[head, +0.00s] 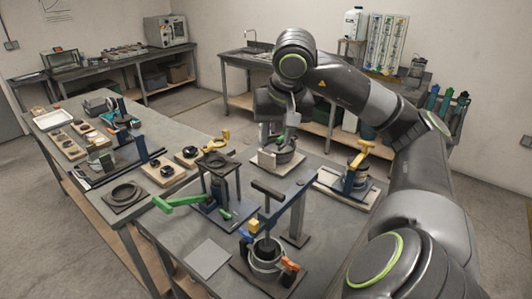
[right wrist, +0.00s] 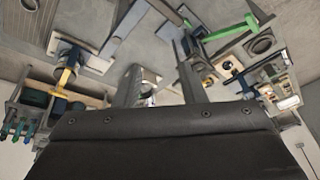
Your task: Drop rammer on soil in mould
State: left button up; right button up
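A dark T-handled tool, which looks like the rammer (head: 267,191), stands upright at the front of the table. Its rod runs down toward a round metal mould (head: 265,262) with orange, blue and yellow clamp parts. The soil inside cannot be made out. My right gripper (head: 285,122) is farther back, pointing down above a grey bowl (head: 284,153) on a pale block, well away from the T-handle. In the right wrist view its two fingers (right wrist: 160,88) stand apart, with a small metal-and-green item beyond them; no grip on it shows. My left gripper is not in view.
A yellow-handled device (head: 357,175) sits at the right. A flat grey plate (head: 208,258) lies front left. The left bench holds trays and dishes.

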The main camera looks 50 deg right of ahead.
aim_at(269, 188)
jog(key=s+d+f+m+g+y+b, duration=0.1)
jog(key=s+d+f+m+b, duration=0.35)
jog(key=m+b, duration=0.75)
jog(key=a+r+m+t+y+b, duration=0.15)
jog(key=a+m+b, duration=0.45)
jog(key=m+b, duration=0.7)
jog(key=w+f+p, duration=0.1)
jog(key=w+f, duration=0.1)
jog(key=f, duration=0.3)
jog(key=w+f+m, duration=0.1)
jog(key=w+f, duration=0.1)
jog(key=f, duration=0.3)
jog(key=w+f+m+p, duration=0.1)
jog(key=w+f, duration=0.1)
jog(key=f, duration=0.3)
jog(key=shift+w+d+t+p, duration=0.1)
jog(key=shift+w+t+p, duration=0.15)
jog(key=shift+w+p, duration=0.1)
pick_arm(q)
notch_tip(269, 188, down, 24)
pick_arm(e)
grip_shut()
